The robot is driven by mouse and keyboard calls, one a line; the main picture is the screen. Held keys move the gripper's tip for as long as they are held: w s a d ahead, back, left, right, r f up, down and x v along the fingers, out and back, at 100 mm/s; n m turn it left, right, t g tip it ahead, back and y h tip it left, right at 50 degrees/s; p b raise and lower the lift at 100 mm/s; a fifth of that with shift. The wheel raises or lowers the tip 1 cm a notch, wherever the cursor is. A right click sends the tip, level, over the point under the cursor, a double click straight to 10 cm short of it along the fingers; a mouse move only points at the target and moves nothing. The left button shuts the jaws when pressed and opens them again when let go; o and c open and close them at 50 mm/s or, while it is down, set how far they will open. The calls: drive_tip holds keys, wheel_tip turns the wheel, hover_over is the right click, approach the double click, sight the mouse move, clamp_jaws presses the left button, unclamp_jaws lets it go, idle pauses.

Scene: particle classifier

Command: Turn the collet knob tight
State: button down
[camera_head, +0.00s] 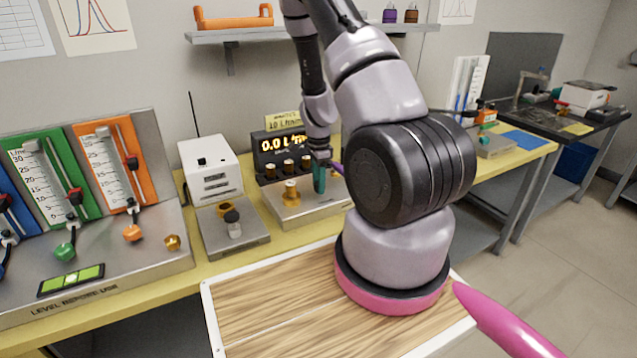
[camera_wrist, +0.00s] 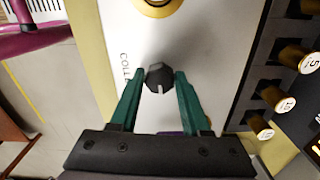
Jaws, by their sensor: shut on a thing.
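The collet knob (camera_wrist: 160,76) is a small dark faceted knob with a pale line, on a light metal plate partly lettered "COLLE" in the wrist view. My gripper (camera_wrist: 159,80) has its two green fingers on either side of the knob, shut on it at the fingertips. In the head view my gripper (camera_head: 320,178) points down at the right part of the metal base plate (camera_head: 322,208), in front of the display box (camera_head: 278,142) reading 0.0 L. The knob itself is hidden there by the fingers.
A brass fitting (camera_head: 291,192) stands on the plate left of my gripper. Brass knobs (camera_wrist: 285,104) line the display box close by. A white instrument (camera_head: 212,170) and a panel of flow tubes (camera_head: 90,190) stand further left on the yellow bench.

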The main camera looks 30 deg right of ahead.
drive_tip(key=shift+c, duration=1.8)
unclamp_jaws()
wheel_tip(320, 180, up, 11)
drive_tip(key=shift+f, duration=0.1)
